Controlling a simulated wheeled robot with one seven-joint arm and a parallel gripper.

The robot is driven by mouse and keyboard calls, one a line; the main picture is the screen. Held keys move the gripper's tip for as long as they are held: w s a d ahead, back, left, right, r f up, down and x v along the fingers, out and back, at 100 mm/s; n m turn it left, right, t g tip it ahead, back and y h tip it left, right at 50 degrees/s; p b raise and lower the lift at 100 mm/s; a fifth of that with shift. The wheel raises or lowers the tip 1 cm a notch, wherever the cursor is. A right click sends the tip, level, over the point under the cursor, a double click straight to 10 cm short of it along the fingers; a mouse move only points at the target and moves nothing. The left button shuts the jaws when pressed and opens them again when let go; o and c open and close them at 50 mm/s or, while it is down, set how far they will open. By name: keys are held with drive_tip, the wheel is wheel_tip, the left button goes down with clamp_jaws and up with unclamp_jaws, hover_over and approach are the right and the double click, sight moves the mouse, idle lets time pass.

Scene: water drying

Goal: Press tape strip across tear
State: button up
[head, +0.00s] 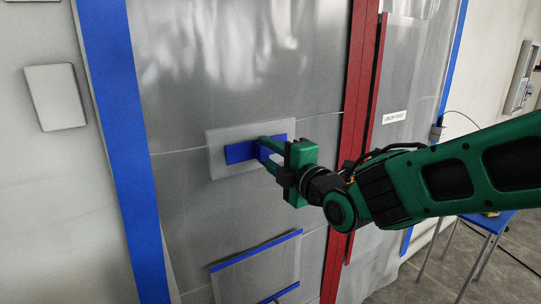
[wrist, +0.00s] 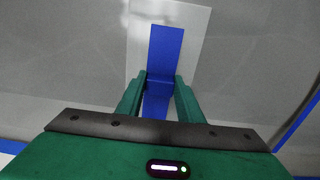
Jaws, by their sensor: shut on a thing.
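The blue tape strip (head: 240,153) lies across a pale rectangular patch (head: 217,140) on the clear plastic sheet. In the wrist view the strip (wrist: 167,45) runs lengthwise over the pale patch (wrist: 195,45). My gripper (head: 266,152) is at the right part of the strip, its fingers pointing at the sheet. In the wrist view my gripper (wrist: 160,82) is shut on a small blue tab on the strip, one finger on each side. The strip looks flat to the patch, but I cannot tell whether it touches all along.
A red post (head: 354,120) stands right of the patch, behind my arm. Blue tape (head: 125,140) edges the sheet at left. A lower clear panel with blue edges (head: 257,250) hangs below. A blue-topped stool (head: 490,222) stands at right.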

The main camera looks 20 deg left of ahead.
drive_tip(key=shift+w+a, duration=0.3)
idle(0.4)
drive_tip(key=o, duration=1.3)
